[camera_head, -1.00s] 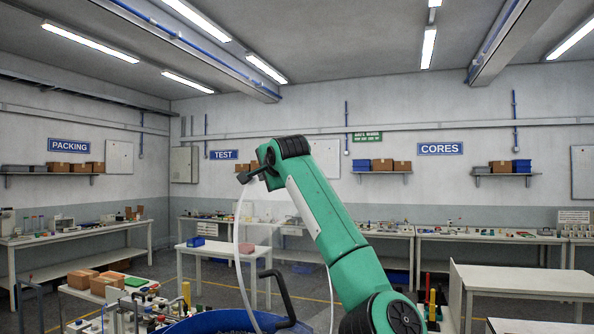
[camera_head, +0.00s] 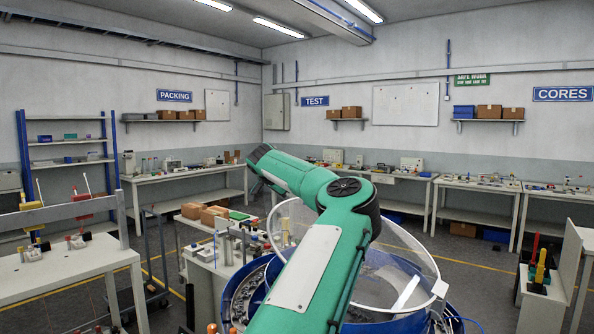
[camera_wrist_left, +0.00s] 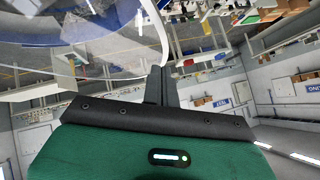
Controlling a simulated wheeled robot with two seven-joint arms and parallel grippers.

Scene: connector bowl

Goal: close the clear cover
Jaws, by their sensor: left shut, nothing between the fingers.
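The clear cover (camera_head: 408,266) is a see-through round shell with a white rim. In the head view it sits tilted over the blue bowl (camera_head: 258,292), partly hidden behind my green arm. In the wrist view the clear cover (camera_wrist_left: 95,38) fills the upper left, its white rim curving down near my left gripper (camera_wrist_left: 161,72). The black fingers are shut and empty, close beside the rim; I cannot tell whether they touch it. My left gripper is not clearly visible in the head view. My right gripper is not in view.
A bench (camera_head: 200,245) with brown boxes (camera_head: 205,214) and small parts stands left of the bowl. A white table (camera_head: 65,275) is at the far left. A low stand (camera_head: 545,290) with coloured posts is at the right. Open floor (camera_head: 480,270) lies right of the bowl.

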